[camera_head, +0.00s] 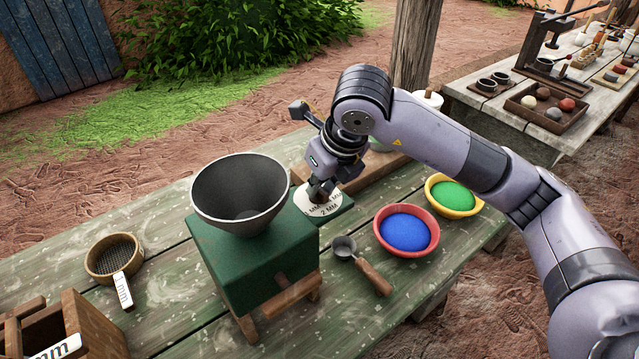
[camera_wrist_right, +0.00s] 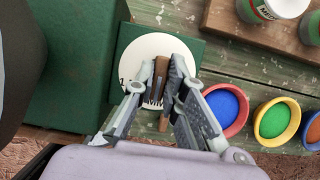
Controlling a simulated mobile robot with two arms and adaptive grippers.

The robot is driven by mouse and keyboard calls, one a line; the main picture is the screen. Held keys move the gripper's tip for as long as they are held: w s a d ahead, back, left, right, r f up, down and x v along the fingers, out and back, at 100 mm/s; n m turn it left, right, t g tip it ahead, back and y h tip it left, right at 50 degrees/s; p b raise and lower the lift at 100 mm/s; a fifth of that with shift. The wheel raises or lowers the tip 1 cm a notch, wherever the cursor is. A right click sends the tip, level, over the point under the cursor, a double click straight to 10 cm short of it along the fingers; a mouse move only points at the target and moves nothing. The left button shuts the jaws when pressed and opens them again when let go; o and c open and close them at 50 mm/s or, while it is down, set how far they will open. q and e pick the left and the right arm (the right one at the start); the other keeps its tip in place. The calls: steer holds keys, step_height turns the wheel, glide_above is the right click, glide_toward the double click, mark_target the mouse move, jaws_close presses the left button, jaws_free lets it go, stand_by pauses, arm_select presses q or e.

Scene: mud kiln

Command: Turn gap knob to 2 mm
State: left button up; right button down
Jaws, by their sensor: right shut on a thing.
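The gap knob is a brown bar (camera_wrist_right: 161,66) over a round white dial (camera_wrist_right: 139,48) on a green plate beside the green mill body. My right gripper (camera_wrist_right: 161,88) is shut on the knob from above, one finger on each side. In the head view, my right gripper (camera_head: 320,188) stands over the dial (camera_head: 323,208), whose near edge reads "2 MM"; other marks are partly covered. The knob is mostly hidden there, and I cannot tell which mark it points at. The green mill (camera_head: 240,268) carries a grey hopper (camera_head: 240,192). My left gripper is out of view.
A red bowl of blue powder (camera_head: 407,250) and a yellow bowl of green powder (camera_head: 475,209) stand right of the mill. A scoop (camera_head: 372,277) lies before them. A round sieve (camera_head: 99,273) and a wooden box (camera_head: 95,325) are at left. My right arm spans the right side.

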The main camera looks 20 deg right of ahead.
steer(key=c, duration=1.6)
jaws_free()
steer(key=shift+c, duration=0.2)
steer(key=v, duration=1.2)
